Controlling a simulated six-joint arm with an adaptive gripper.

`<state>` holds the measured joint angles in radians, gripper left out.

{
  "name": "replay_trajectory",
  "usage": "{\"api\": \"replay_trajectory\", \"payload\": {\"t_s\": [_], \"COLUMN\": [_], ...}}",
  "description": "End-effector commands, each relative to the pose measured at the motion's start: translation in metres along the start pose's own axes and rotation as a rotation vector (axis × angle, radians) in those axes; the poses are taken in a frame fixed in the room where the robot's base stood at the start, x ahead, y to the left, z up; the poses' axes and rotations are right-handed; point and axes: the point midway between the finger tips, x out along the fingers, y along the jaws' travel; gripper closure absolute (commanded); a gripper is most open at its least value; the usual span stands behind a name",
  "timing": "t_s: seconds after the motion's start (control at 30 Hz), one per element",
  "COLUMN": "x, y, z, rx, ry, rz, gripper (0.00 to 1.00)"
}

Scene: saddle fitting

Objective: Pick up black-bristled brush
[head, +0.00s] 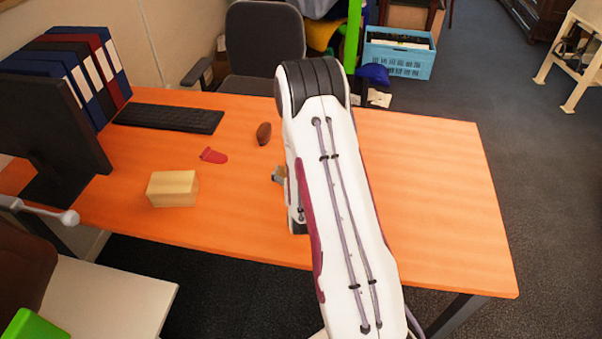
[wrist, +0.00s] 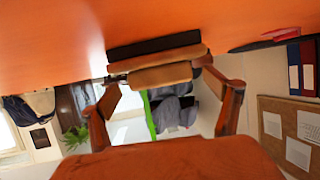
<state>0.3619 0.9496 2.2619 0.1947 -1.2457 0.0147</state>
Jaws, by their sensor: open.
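In the wrist view, where the table is at the top, the black-bristled brush (wrist: 154,59) has a brown wooden body and a dark bristle strip against the orange tabletop. My gripper (wrist: 163,79) is open, with one finger on each side of the brush's wooden part. The fingertips are near its two ends; I cannot tell whether they touch it. In the head view my arm hides the brush and most of the gripper.
A monitor (head: 50,125) and binders (head: 85,70) stand at left. The table's right side is clear.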

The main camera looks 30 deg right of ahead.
Motion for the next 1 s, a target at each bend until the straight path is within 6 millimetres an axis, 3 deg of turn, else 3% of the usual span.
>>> {"api": "replay_trajectory", "payload": {"t_s": [0.23, 0.77, 0.8, 0.97, 1.0], "x": [0.016, 0.018, 0.018, 0.018, 0.018], "y": [0.000, 0.000, 0.000, 0.000, 0.000], "z": [0.000, 0.000, -0.001, -0.001, -0.001], "rx": [0.000, 0.000, 0.000, 0.000, 0.000], "ry": [0.000, 0.000, 0.000, 0.000, 0.000], "rz": [0.000, 0.000, 0.000, 0.000, 0.000], "gripper": [0.11, 0.11, 0.14, 0.55, 0.56]}}
